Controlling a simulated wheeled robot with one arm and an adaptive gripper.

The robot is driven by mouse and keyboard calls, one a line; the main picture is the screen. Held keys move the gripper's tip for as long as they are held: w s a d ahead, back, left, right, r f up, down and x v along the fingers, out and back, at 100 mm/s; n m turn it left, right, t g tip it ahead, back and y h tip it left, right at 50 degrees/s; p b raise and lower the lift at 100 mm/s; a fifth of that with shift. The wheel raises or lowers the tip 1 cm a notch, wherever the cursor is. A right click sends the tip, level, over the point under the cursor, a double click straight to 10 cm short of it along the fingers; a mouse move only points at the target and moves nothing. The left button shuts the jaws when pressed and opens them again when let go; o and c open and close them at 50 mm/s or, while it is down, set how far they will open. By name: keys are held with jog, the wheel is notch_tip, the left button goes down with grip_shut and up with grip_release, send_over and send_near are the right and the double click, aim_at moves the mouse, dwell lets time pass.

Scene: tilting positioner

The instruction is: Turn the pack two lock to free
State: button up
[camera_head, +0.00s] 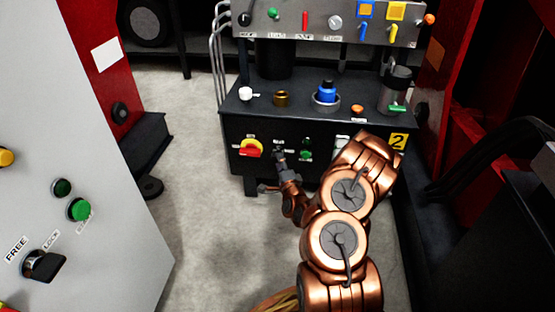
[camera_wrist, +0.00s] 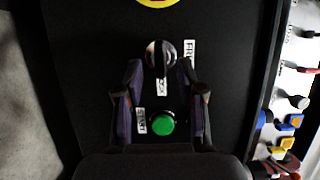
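The pack two lock (camera_wrist: 160,54) is a round silver knob with a dark bar across it on a black panel. The bar runs up and down in the wrist view, in line with the LOCK label (camera_wrist: 161,87); the FREE label (camera_wrist: 190,52) is to its right. My gripper (camera_wrist: 160,70) is open, with one finger on each side of the knob's lower part and gaps to the knob. Whether the fingers reach its depth is unclear.
A green START button (camera_wrist: 162,123) lies between my fingers, nearer the palm. The black cabinet (camera_head: 237,133) bears a red-yellow switch (camera_head: 251,148) left of the knob and a yellow "2" plate (camera_head: 399,141). Another FREE/LOCK switch (camera_head: 44,265) is on the grey panel at left.

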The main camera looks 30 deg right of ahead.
jog(key=shift+b+x, duration=0.85)
jog(key=shift+x, duration=1.3)
jog(key=shift+c, duration=0.3)
grip_shut()
